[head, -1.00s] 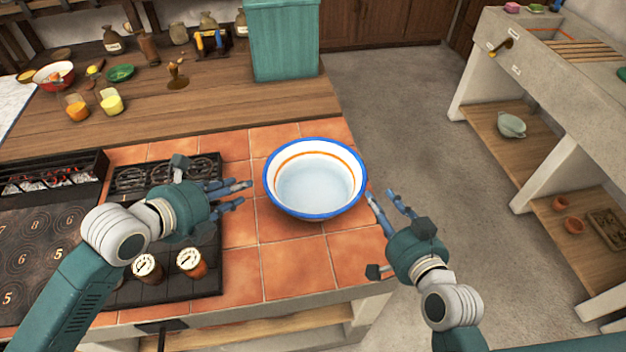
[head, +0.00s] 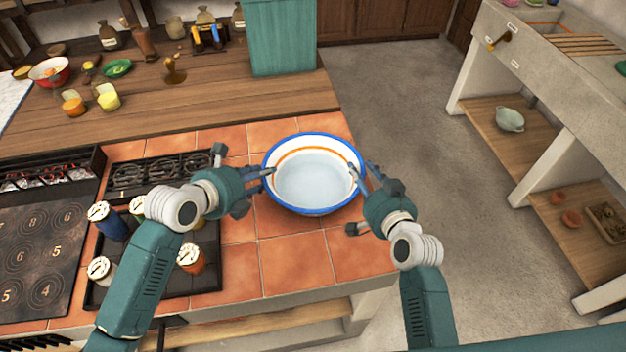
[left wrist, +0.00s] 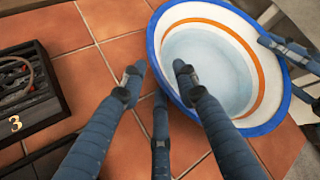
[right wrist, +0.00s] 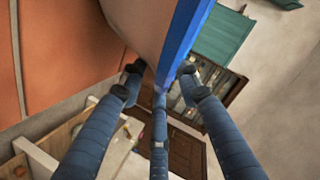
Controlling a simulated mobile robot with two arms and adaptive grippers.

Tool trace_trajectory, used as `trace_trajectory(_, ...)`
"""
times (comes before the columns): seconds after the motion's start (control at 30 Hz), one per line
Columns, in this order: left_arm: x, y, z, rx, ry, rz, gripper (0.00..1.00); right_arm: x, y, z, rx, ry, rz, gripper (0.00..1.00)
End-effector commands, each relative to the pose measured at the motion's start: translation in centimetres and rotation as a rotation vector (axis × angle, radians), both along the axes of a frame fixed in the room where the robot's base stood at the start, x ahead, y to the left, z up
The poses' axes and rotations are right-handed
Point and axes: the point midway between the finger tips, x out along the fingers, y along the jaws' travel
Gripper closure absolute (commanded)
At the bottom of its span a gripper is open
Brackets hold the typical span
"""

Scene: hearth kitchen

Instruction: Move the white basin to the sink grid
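The white basin (head: 312,190), with a blue rim and an orange line inside, sits on the terracotta tiles near the counter's right edge. My left gripper (head: 268,172) is at its left rim. In the left wrist view, the open fingers (left wrist: 160,75) straddle the rim, one over the inside and one outside. My right gripper (head: 362,170) is at the right rim. In the right wrist view, its open fingers (right wrist: 161,72) stand either side of the blue rim; contact is unclear. A slatted wooden grid (head: 582,47) lies on the stone sink unit at top right.
The stove (head: 40,245) and several lidded jars (head: 191,258) are left of the basin. A teal box (head: 281,38) stands behind it. Open grey floor (head: 420,110) separates the counter from the stone sink unit (head: 560,85).

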Motion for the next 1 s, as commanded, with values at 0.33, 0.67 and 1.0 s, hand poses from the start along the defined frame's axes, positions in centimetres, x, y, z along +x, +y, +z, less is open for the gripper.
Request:
trace_trajectory(0.33,0.17,-0.08,-0.10,0.001,-0.001,0.000,0.74,0.23,0.04,-0.07,0.000,0.000,0.000,0.71)
trace_trajectory(0.67,0.16,-0.05,-0.11,0.001,0.000,0.001,1.00,0.23,0.06,0.03,0.001,-0.002,-0.001,1.00)
trace_trajectory(1.0,0.28,0.01,0.10,-0.001,-0.004,0.002,1.00,0.36,0.10,0.50,0.006,-0.011,-0.001,1.00)
